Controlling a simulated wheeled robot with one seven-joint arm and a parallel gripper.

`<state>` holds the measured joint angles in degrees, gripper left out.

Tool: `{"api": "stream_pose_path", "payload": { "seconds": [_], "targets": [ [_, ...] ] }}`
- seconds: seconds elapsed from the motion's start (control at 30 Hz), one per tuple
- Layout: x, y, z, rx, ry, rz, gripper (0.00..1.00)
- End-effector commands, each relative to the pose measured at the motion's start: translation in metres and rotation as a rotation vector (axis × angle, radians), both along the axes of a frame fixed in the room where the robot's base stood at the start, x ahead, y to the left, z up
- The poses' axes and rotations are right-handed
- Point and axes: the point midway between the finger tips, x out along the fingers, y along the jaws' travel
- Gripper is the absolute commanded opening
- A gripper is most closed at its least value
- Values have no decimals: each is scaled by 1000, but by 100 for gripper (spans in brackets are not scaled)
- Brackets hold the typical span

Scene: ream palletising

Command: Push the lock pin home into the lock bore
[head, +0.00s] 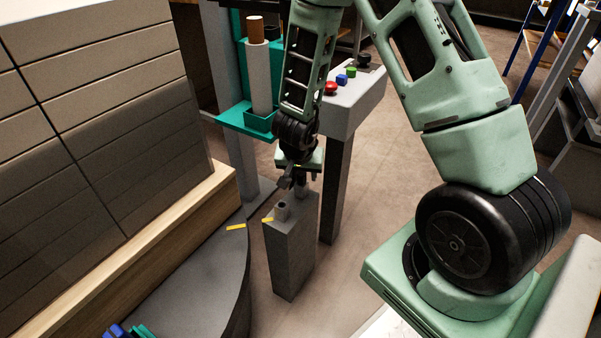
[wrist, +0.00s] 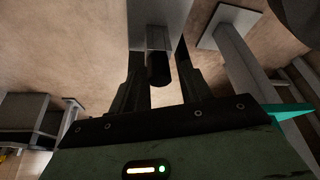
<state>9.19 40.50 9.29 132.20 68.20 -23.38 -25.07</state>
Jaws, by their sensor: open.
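A grey lock post (head: 290,250) stands beside the round grey turntable (head: 205,285). A short grey upright cylinder (head: 282,212) sits on the post's top. My gripper (head: 288,184) is open, pointing down, close above and behind that cylinder at the top of the post. In the wrist view a dark round-ended piece (wrist: 159,70), which looks like the lock pin, lies between my two open fingers (wrist: 160,88) in the picture. It comes out of a grey block on the post (wrist: 160,12). I cannot tell whether a finger touches it. The lock bore is not clearly visible.
Yellow marks show on the turntable (head: 236,226) and at the post top (head: 267,220). Stacked brown reams (head: 110,100) on a wooden pallet (head: 140,250) fill the left. A button console (head: 350,100) and a teal holder (head: 245,122) stand behind the gripper. Floor is clear right of the post.

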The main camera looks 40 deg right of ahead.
Motion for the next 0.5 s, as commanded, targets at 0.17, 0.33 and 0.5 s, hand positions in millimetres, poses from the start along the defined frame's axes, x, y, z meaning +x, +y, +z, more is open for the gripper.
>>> {"api": "stream_pose_path", "payload": {
  "seconds": [0.17, 0.33, 0.5],
  "targets": [
    [2, -2, -7, 0, 0, 0, 49],
    [2, -2, -7, 0, 0, 0, 49],
    [2, -2, -7, 0, 0, 0, 21]
  ]
}}
